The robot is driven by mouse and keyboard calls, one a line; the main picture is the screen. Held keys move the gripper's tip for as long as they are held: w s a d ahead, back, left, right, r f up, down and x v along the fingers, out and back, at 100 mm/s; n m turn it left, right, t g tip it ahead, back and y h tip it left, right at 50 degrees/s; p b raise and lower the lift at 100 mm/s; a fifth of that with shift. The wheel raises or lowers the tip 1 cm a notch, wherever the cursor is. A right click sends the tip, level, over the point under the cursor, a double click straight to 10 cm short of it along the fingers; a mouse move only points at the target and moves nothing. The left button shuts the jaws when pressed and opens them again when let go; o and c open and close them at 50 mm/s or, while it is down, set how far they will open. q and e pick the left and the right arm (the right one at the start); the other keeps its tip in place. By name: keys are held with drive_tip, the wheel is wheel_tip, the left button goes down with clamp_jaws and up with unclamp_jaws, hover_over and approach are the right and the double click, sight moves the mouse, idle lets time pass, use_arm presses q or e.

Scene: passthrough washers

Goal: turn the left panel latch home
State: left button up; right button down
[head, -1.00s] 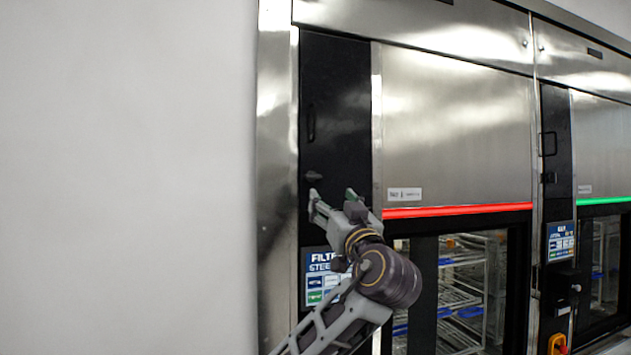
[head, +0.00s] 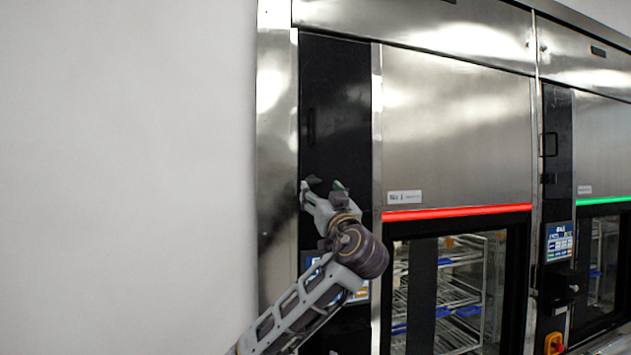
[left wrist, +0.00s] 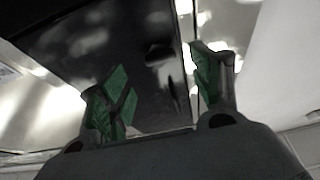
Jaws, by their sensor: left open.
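The left black panel (head: 336,90) is a tall narrow door on the left washer. Its latch (head: 313,180) is a small dark knob low on the panel, partly hidden by my gripper. My left gripper (head: 321,187) is open at the latch, one fingertip on each side of it in the head view. I cannot tell whether they touch. In the left wrist view the green-padded fingers (left wrist: 164,88) are spread and empty, with a dark protruding shape beyond them on the glossy panel (left wrist: 100,45). My right gripper is not in view.
A dark pull handle (head: 310,127) is above the latch. A blank white wall (head: 120,170) fills the left.

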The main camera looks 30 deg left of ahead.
sight(314, 183)
use_arm(q)
drive_tip(key=p+x, duration=0.1)
drive_tip(key=x, duration=0.2)
drive_tip(key=shift+w+a+r, duration=0.15)
drive_tip(key=shift+a+r, duration=0.1)
drive_tip(key=shift+r, duration=0.05)
drive_tip(key=shift+p+x, duration=0.5)
drive_tip(key=shift+x, duration=0.4)
drive_tip(key=shift+f, duration=0.15)
drive_tip(key=shift+c, duration=0.3)
drive_tip(key=c, duration=1)
